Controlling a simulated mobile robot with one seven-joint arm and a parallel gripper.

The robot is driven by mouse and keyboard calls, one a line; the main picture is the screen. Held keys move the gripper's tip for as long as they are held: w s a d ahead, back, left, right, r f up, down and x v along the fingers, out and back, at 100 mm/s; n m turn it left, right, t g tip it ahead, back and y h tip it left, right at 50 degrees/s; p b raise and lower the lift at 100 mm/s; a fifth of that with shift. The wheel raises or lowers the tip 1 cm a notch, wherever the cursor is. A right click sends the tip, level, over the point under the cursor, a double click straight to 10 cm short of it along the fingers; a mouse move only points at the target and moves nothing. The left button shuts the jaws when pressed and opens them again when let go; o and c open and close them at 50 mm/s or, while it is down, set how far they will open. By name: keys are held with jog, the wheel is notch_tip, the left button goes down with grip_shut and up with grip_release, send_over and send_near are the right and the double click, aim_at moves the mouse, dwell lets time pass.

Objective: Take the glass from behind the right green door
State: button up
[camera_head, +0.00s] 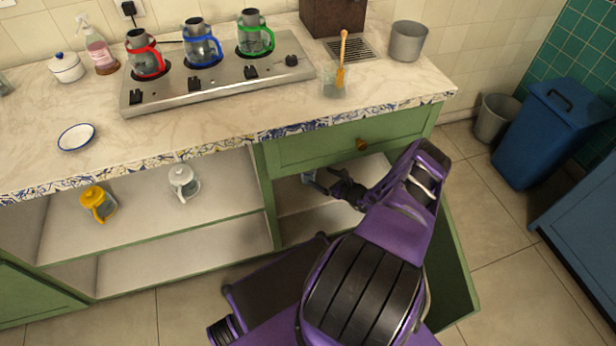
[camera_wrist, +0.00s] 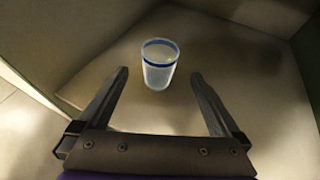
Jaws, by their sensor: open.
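My gripper (camera_wrist: 160,80) is open, with one finger on each side of the line to the glass. The glass appears just beyond the fingertips, and I see no contact. In the head view my gripper (camera_head: 328,180) reaches into the compartment under the green drawer (camera_head: 335,146). A small bit of the glass (camera_head: 308,177) seems to show by the fingers. The right green door (camera_head: 455,265) stands open, partly hidden behind my arm.
Cabinet walls close in around the glass in the wrist view. On the counter stand a stove (camera_head: 220,75) with several coloured teapots and a glass with a wooden spoon (camera_head: 341,70).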

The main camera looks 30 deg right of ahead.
aim_at(313, 174)
jog(key=x, duration=0.4)
jog(key=shift+w+f+b, duration=0.1)
jog(key=shift+b, duration=0.3)
jog(key=b+x, duration=0.1)
jog(key=x, duration=0.3)
jog(key=shift+w+a+f+b, duration=0.1)
jog(key=shift+w+f+b, duration=0.05)
jog(key=shift+f+b, duration=0.15)
jog(key=shift+w, duration=0.35)
jog(key=shift+c, duration=0.2)
jog(key=c, duration=1.4)
jog(key=shift+o, duration=0.2)
jog(key=shift+r, duration=0.15)
